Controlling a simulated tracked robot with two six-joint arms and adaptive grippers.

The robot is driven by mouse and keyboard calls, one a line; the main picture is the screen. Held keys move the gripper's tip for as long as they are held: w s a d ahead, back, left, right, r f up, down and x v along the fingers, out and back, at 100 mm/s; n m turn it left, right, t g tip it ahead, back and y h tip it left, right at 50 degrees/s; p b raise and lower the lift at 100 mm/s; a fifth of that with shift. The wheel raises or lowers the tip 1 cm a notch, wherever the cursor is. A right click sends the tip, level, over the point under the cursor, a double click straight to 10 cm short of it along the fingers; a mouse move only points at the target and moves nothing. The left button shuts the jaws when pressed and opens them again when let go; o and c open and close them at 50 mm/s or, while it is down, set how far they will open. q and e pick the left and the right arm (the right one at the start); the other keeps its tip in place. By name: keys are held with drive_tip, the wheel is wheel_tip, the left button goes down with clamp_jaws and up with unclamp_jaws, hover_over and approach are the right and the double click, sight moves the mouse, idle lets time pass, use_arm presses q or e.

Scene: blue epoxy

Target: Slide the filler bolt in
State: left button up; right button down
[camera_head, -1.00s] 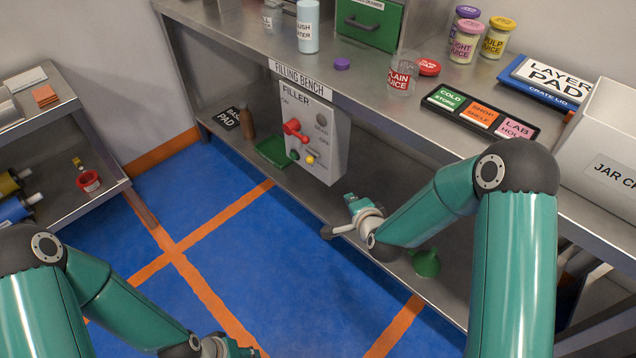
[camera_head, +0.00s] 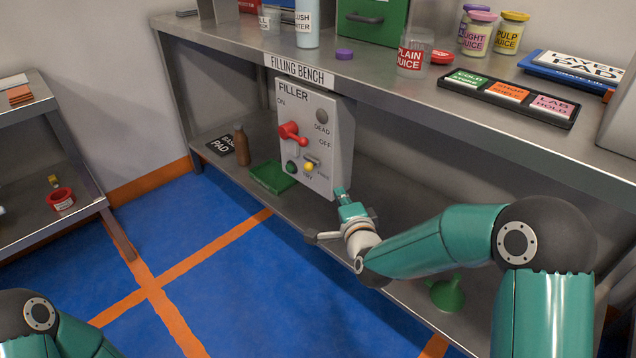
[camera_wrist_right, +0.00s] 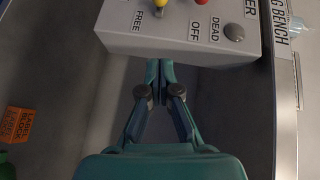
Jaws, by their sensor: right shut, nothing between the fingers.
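A small bolt-like piece (camera_head: 312,158) shows just above the yellow knob, near small lettering. My right gripper (camera_head: 340,191) is shut and empty at the panel's lower right corner. In the right wrist view its fingertips (camera_wrist_right: 159,64) are together below the panel's edge, apart from the yellow knob (camera_wrist_right: 160,4). My left gripper is out of view; only part of that arm shows.
The lower shelf holds a brown bottle (camera_head: 241,145), a green tray (camera_head: 272,177) and a green funnel (camera_head: 447,293). The bench top (camera_head: 400,90) overhangs the panel and carries jars and a sign tray (camera_head: 508,97). Blue floor lies open in front.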

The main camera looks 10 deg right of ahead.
idle(0.3)
drive_tip(key=b, duration=0.2)
approach(315, 164)
drive_tip(key=w+d, duration=0.2)
drive_tip(key=shift+w+d+f, duration=0.1)
drive_tip(key=shift+w+d, duration=0.2)
drive_tip(key=shift+w+a+f, duration=0.2)
drive_tip(key=shift+w+a, duration=0.6)
drive_tip(key=shift+a, duration=0.2)
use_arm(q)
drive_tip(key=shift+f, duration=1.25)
use_arm(e)
drive_tip(key=shift+w+a, duration=0.4)
